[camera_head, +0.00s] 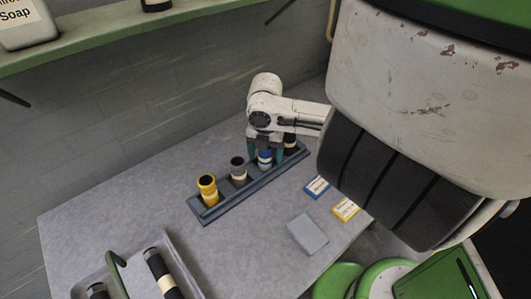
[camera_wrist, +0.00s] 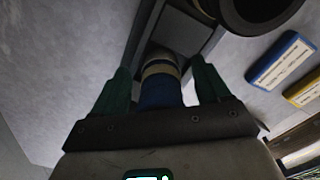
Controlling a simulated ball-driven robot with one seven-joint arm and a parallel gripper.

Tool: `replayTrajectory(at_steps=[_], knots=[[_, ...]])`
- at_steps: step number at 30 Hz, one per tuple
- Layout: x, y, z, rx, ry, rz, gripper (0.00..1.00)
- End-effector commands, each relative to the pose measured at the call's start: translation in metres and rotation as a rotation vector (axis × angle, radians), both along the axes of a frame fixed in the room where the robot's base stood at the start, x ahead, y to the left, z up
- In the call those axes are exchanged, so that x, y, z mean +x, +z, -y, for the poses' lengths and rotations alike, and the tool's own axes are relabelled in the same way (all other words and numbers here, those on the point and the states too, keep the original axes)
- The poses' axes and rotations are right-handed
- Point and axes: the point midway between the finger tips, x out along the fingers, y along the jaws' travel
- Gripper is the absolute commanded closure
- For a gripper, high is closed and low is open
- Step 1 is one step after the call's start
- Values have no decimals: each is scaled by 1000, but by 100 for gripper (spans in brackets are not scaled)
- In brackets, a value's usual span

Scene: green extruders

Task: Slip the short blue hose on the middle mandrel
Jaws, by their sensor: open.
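The short blue hose (camera_head: 265,160), with a pale band, stands in a long grey-blue rack (camera_head: 223,205) on the table. It also shows in the wrist view (camera_wrist: 160,94). My gripper (camera_head: 265,153) is down over the rack with its green fingers on either side of the blue hose. In the wrist view my gripper (camera_wrist: 162,78) is open, with gaps between the fingers and the hose. I cannot make out a middle mandrel in either view.
A yellow hose (camera_head: 207,187) and a dark grey hose (camera_head: 238,168) stand left of the blue one; a black hose (camera_head: 290,143) stands close on its right. Blue (camera_head: 317,187) and yellow (camera_head: 345,209) labelled blocks and a grey block (camera_head: 307,234) lie in front. A tray (camera_head: 187,262) holds dark cylinders.

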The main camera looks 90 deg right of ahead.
Motion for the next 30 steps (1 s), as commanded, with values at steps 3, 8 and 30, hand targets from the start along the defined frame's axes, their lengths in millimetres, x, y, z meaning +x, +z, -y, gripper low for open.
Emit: replayTrajectory(at_steps=[3,8,30], knots=[[0,11,1,-2,0,1,24],[0,40,1,-4,2,1,24],[0,122,0,0,1,0,24]])
